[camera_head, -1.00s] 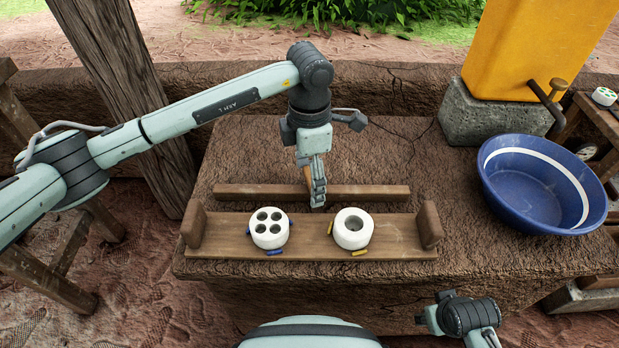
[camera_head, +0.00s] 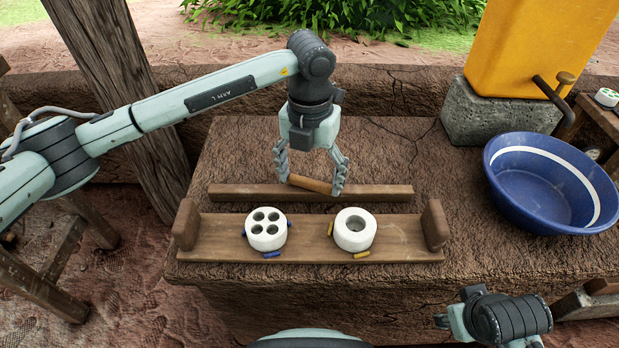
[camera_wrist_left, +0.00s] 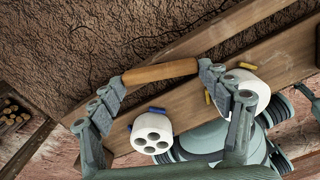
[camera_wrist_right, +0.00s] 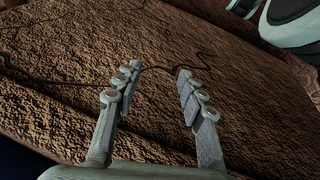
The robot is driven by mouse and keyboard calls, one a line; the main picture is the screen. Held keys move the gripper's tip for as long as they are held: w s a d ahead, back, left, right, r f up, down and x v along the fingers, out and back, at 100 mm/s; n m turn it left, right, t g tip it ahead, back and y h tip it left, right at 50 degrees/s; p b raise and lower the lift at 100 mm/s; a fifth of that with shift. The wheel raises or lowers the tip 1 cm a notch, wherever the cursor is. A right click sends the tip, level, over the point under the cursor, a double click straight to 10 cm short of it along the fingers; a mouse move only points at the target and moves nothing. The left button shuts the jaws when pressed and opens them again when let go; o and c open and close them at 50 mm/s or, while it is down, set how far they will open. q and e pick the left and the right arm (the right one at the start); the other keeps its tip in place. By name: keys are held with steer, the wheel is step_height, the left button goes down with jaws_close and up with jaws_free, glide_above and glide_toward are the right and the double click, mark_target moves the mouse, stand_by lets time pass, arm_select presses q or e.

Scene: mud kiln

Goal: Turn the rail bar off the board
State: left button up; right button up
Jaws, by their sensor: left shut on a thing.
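My left gripper (camera_head: 311,184) is shut on a short round wooden bar (camera_wrist_left: 160,72), with one finger at each end of it. The bar lies slightly slanted above or at a long square wooden rail (camera_head: 240,191); whether they touch is unclear. The rail lies behind the wooden board (camera_head: 205,248), which has an upright block at each end. On the board stand a white puck with several holes (camera_head: 267,231) and a white ring-shaped puck (camera_head: 354,230). My right gripper (camera_wrist_right: 157,75) is open and empty over the brown mud surface.
Blue (camera_head: 271,255) and yellow (camera_head: 362,255) pegs lie by the pucks. A blue basin (camera_head: 545,190) stands at the right, in front of a yellow container (camera_head: 515,50) on a grey block. The mud surface behind the rail is clear.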

mark_target(311, 182)
arm_select(q)
steer(key=shift+d+n+b, duration=0.1)
steer(key=shift+n+b, duration=0.2)
steer(key=shift+n, duration=1.4)
arm_select(e)
steer(key=shift+s+r, duration=0.4)
steer(key=shift+r, duration=0.3)
arm_select(q)
steer(key=shift+n, duration=0.3)
arm_select(e)
steer(key=shift+r, duration=0.25)
arm_select(q)
steer(key=o, duration=1.2)
steer(key=shift+c, duration=0.2)
steer(key=shift+r, duration=0.1)
arm_select(e)
steer(key=shift+f, duration=0.1)
arm_select(q)
step_height(311, 182, up, 12)
